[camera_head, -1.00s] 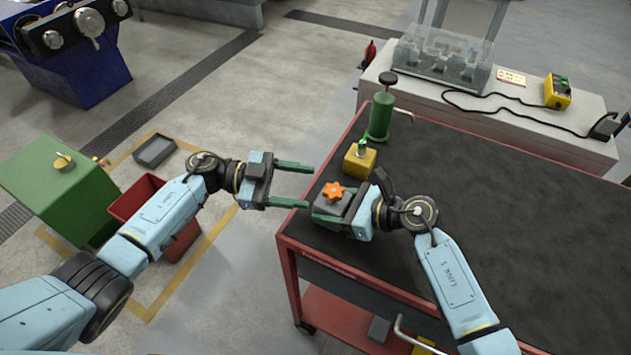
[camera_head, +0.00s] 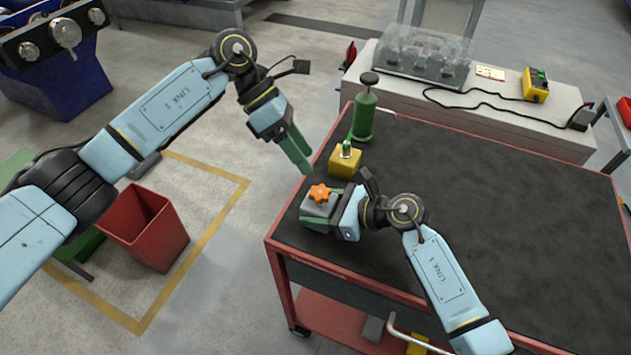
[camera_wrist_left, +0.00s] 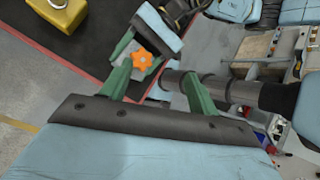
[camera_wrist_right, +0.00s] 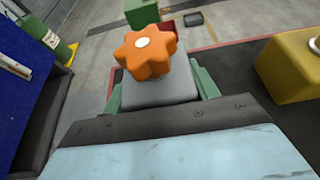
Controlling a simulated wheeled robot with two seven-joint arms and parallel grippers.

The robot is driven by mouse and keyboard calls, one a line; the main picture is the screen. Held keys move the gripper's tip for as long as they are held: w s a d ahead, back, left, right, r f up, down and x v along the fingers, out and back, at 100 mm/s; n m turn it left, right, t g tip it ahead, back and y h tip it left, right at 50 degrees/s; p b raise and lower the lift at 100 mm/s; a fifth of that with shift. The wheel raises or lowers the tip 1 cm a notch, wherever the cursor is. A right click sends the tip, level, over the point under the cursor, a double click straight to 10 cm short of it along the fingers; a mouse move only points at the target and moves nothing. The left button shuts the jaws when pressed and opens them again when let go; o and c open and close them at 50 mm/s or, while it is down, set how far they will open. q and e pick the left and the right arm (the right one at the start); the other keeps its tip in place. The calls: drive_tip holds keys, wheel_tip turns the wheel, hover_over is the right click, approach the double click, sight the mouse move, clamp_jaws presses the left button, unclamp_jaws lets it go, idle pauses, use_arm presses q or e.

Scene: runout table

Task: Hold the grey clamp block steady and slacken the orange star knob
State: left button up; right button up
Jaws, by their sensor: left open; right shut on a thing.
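The orange star knob (camera_head: 319,193) sits on top of the grey clamp block (camera_head: 313,209) near the left edge of the cart top. In the right wrist view the knob (camera_wrist_right: 147,52) stands upright on the block (camera_wrist_right: 160,89), between the green fingers. My right gripper (camera_head: 320,213) is shut on the block from the right. My left gripper (camera_head: 303,154) is open and empty, tilted downward, above and behind the knob. In the left wrist view the knob (camera_wrist_left: 142,59) shows beyond and between the open fingers, apart from them.
A yellow block (camera_head: 345,163) with a ring and a green pump bottle (camera_head: 364,118) stand just behind the clamp block. The cart's dark top (camera_head: 500,220) is bare to the right. A red bin (camera_head: 145,229) stands on the floor at left.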

sight(319, 191)
use_arm(q)
drive_tip(key=d+f+m+y, duration=0.1)
drive_tip(key=f+m, duration=0.1)
drive_tip(key=f+m+t+y, duration=0.1)
drive_tip(key=f+m, duration=0.2)
drive_tip(key=d+f+m+y, duration=0.1)
drive_tip(key=f+m, duration=0.1)
drive_tip(key=f, duration=0.1)
drive_tip(key=shift+s+d+f+m+t, duration=0.15)
drive_tip(key=shift+s+d+m+t, duration=0.15)
drive_tip(key=shift+s+d+m, duration=0.1)
idle(0.3)
drive_tip(key=c, duration=1)
drive_tip(key=shift+o, duration=0.2)
